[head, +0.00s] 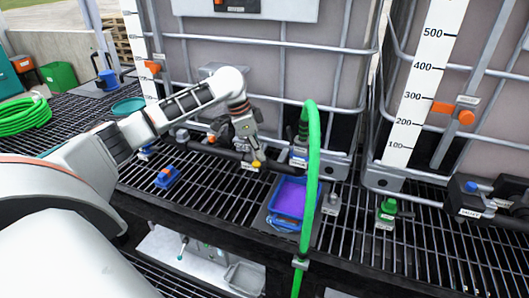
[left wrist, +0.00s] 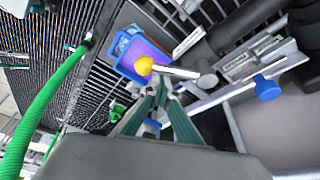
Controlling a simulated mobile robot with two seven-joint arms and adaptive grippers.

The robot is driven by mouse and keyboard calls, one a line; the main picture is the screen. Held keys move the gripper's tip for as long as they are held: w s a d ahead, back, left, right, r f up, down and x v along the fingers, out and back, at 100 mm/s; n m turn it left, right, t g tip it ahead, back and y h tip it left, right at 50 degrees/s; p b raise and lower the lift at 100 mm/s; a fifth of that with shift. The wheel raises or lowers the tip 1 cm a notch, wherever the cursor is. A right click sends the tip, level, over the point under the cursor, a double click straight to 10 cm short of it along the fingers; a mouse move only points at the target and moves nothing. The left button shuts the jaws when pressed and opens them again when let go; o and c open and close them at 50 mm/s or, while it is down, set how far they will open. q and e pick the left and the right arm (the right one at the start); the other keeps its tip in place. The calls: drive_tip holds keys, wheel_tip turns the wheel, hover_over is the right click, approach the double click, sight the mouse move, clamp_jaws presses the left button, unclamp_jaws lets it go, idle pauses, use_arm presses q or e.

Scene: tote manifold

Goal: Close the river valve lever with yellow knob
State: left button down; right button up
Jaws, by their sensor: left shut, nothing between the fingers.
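The yellow knob (head: 256,164) sits at the end of a short metal lever on the dark pipe manifold, below the left part of the large caged tank. In the left wrist view the yellow knob (left wrist: 144,66) and its pale lever (left wrist: 178,72) lie just beyond my fingertips. My left gripper (head: 250,149) is shut and empty, pointing down right above the knob. In the left wrist view its fingers (left wrist: 162,86) come together close to the lever; whether they touch it I cannot tell. My right gripper is in neither view.
A blue tray (head: 273,219) with purple contents sits on the grating. A green hose (head: 312,165) hangs down past it on the right. Tank cage bars rise behind my gripper. A blue fitting (head: 167,177) lies on otherwise fairly clear grating to the left.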

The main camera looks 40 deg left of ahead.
use_arm(q)
drive_tip(key=m, duration=0.1)
drive_tip(key=s+a+m, duration=0.1)
drive_tip(key=shift+s+a+m+g+h, duration=0.1)
drive_tip(key=shift+m+g+h, duration=0.2)
drive_tip(key=shift+m+g, duration=0.1)
drive_tip(key=shift+s+a, duration=0.5)
drive_tip(key=shift+a, duration=0.35)
